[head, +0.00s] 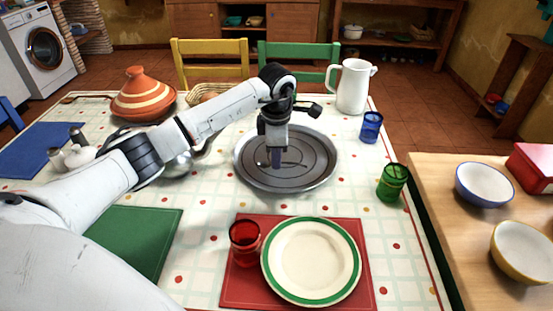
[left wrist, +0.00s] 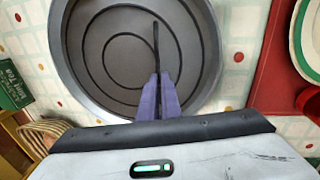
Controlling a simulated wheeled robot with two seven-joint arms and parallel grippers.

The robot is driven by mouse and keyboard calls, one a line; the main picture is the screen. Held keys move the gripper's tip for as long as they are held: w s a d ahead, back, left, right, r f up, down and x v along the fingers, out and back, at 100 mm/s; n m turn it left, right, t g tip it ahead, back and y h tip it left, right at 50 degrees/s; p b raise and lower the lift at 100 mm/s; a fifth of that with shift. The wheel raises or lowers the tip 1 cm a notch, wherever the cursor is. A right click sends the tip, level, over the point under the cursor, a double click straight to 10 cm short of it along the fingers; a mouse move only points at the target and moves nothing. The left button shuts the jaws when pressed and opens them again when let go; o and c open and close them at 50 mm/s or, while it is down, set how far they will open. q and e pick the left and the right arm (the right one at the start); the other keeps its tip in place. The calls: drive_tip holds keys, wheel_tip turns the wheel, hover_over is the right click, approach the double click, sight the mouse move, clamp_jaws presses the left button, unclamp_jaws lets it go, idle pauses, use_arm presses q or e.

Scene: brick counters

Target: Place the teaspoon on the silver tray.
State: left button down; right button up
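The silver tray (head: 322,180) is a round grey metal tray with concentric rings on the patterned tablecloth; it fills much of the left wrist view (left wrist: 72,62). My left gripper (head: 277,160) points down over the tray. In the left wrist view its purple fingers (left wrist: 158,78) are close together on a thin dark teaspoon (left wrist: 156,45), which sticks out beyond the fingertips over the tray. I cannot tell whether the teaspoon touches the tray. My right gripper is not in view.
A white pitcher (head: 354,87), blue glass (head: 371,127) and green glass (head: 392,183) stand right of the tray. A plate (head: 312,262) and red glass (head: 244,243) are in front on a red mat. A striped tagine (head: 142,98) stands at the back left.

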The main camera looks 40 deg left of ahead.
use_arm(q)
drive_tip(key=shift+f, duration=0.3)
drive_tip(key=shift+f, duration=0.1)
drive_tip(key=c, duration=2.4)
unclamp_jaws()
drive_tip(key=shift+f, duration=0.1)
drive_tip(key=shift+c, duration=0.2)
drive_tip(key=o, duration=0.5)
drive_tip(key=shift+c, duration=0.2)
wheel_tip(320, 180, up, 12)
drive_tip(key=s+d, duration=0.1)
drive_tip(key=shift+s, duration=0.3)
drive_tip(key=shift+d, duration=0.1)
